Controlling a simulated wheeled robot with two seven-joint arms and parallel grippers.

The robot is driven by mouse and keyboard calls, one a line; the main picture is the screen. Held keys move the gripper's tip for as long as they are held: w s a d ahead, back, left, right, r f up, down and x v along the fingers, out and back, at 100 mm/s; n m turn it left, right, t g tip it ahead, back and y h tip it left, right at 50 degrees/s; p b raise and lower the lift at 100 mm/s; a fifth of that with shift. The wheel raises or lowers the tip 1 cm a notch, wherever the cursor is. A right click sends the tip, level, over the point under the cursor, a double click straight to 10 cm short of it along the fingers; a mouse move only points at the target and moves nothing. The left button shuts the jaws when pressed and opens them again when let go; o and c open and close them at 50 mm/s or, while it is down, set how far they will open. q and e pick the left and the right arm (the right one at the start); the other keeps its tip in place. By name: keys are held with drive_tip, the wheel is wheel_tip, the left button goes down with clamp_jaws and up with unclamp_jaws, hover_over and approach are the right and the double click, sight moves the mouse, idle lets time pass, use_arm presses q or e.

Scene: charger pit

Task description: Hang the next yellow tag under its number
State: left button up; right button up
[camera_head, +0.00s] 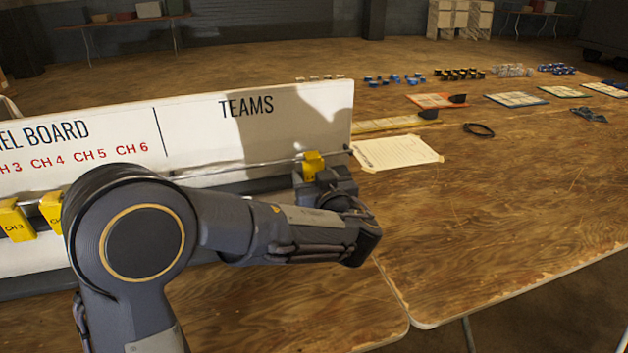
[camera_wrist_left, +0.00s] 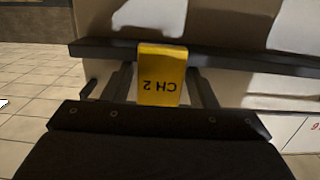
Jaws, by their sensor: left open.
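The white board (camera_head: 300,120) carries the headings "EL BOARD" and "TEAMS", with red numbers CH 3 to CH 6 on the left part. A thin rail (camera_head: 235,170) runs along its front. A yellow tag (camera_head: 313,163) is at the rail's right end, under TEAMS. In the left wrist view this tag (camera_wrist_left: 162,76) reads CH 2, upside down. My left gripper (camera_head: 318,182) is open around it, one finger on each side in the left wrist view (camera_wrist_left: 160,88). A yellow CH 3 tag (camera_head: 14,222) and another yellow tag (camera_head: 51,210) hang at left; my arm hides the rail beyond.
A paper sheet (camera_head: 398,153) and a yellow strip (camera_head: 385,125) lie right of the board. A black loop (camera_head: 479,130), an orange-edged board (camera_head: 437,100) and several small parts (camera_head: 460,75) lie farther back. The table's front right (camera_head: 480,230) is clear.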

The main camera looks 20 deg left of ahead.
use_arm(q)
drive_tip(key=shift+c, duration=0.3)
drive_tip(key=c, duration=0.7)
drive_tip(key=shift+r, duration=0.1)
drive_tip(key=shift+r, duration=0.1)
drive_tip(key=shift+r, duration=0.75)
drive_tip(key=shift+f+b+v, duration=0.2)
drive_tip(key=shift+b+v, duration=0.95)
drive_tip(key=shift+v, duration=0.5)
drive_tip(key=shift+f+b+v, duration=0.2)
drive_tip(key=shift+b+v, duration=1)
drive_tip(key=shift+v, duration=0.5)
drive_tip(key=shift+f+b+v, duration=0.2)
drive_tip(key=shift+b+v, duration=0.95)
drive_tip(key=shift+v, duration=0.5)
